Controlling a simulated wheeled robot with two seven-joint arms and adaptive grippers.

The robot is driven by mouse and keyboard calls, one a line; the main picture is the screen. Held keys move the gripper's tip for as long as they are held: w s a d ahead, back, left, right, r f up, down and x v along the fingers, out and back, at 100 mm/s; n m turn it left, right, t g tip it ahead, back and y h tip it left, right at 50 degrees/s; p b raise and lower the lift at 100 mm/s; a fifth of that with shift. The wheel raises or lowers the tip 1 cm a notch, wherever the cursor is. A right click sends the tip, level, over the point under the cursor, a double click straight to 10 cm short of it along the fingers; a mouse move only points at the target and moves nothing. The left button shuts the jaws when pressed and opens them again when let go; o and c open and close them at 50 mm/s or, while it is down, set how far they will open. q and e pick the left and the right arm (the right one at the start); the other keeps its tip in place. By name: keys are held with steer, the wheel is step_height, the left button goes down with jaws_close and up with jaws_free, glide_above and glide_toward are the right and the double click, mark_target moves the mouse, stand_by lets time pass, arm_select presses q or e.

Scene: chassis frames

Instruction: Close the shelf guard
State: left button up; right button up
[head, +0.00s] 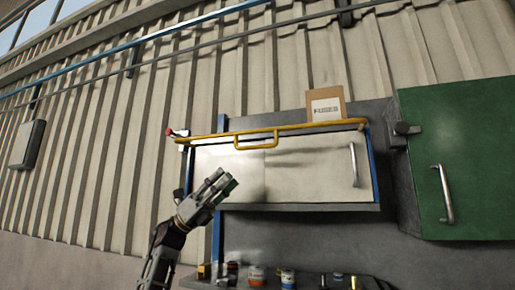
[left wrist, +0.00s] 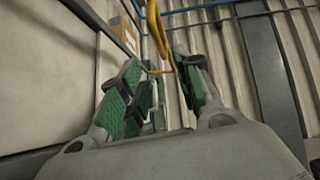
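The shelf guard is a yellow bar (head: 310,127) with a small loop handle (head: 255,143), running across the front of the upper shelf, above a pale cabinet front. It looks roughly level, with its left end by a red knob (head: 169,131). My left gripper (head: 224,183) is in front of the pale panel, below and left of the loop handle and apart from it. In the left wrist view, its green-padded fingers (left wrist: 160,90) are spread with nothing between them. The yellow guard (left wrist: 158,30) shows beyond the fingertips there. My right gripper is not in view.
A cardboard box marked FUSES (head: 326,105) stands behind the guard at the right. The pale front (head: 310,165) has a vertical handle (head: 354,165). A green cabinet door (head: 465,150) is at the right. Several cans and small items (head: 257,275) stand below.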

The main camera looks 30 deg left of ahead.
mark_target(258, 147)
arm_select(q)
steer(key=p+x, duration=0.4)
steer(key=x, duration=0.8)
steer(key=shift+r, duration=0.1)
steer(key=shift+w+d+r, duration=0.15)
steer(key=shift+d+r, duration=0.25)
steer(key=shift+d, duration=0.05)
steer(key=shift+w+d+r, duration=0.1)
steer(key=shift+d, duration=0.05)
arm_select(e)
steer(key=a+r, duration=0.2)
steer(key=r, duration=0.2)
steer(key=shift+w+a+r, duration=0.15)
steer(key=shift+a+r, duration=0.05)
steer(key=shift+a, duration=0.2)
arm_select(q)
steer(key=c, duration=0.7)
jaws_close()
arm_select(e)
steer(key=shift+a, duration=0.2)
